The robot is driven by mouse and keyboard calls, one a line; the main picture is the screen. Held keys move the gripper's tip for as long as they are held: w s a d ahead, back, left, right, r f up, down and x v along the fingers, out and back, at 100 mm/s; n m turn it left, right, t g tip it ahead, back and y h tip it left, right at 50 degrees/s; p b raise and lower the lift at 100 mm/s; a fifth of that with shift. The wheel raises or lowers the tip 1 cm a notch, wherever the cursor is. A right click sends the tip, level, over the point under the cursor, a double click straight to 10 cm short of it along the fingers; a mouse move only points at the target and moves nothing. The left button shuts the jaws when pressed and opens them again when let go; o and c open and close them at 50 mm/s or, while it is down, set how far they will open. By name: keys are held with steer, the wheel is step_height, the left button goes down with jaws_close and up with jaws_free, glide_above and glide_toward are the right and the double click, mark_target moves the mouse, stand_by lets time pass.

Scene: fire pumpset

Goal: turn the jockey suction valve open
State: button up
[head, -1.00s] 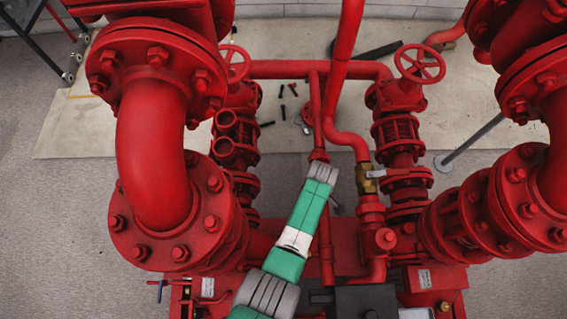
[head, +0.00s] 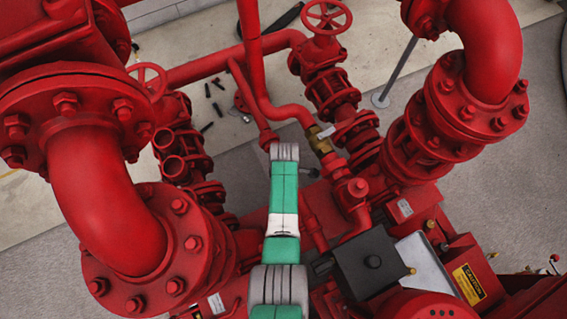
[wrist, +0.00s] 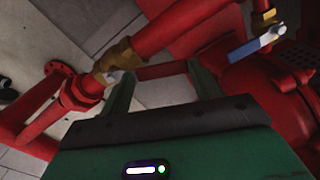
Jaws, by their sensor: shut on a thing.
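In the wrist view, my gripper (wrist: 163,83) has its two dark green fingers apart, with a red bar (wrist: 161,71) between them. A brass valve (wrist: 118,61) sits on a red pipe just beyond the left finger, and a small silver lever piece (wrist: 114,77) shows beside that finger. The red bar seems to be this valve's handle, but the contact is dim and partly hidden. In the head view, my arm's grey end (head: 285,153) reaches down among the red pipes and hides the gripper.
A second valve with a blue handle (wrist: 246,50) is at the right in the wrist view. In the head view, a brass valve with a silver lever (head: 326,134) stands right of my arm. Large flanged pipes (head: 105,200) crowd the left, and a black box (head: 370,260) the right.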

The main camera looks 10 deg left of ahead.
steer(key=o, duration=1.4)
step_height(320, 180, up, 8)
steer(key=p, duration=0.5)
steer(key=shift+f, duration=0.1)
steer(key=shift+c, duration=0.3)
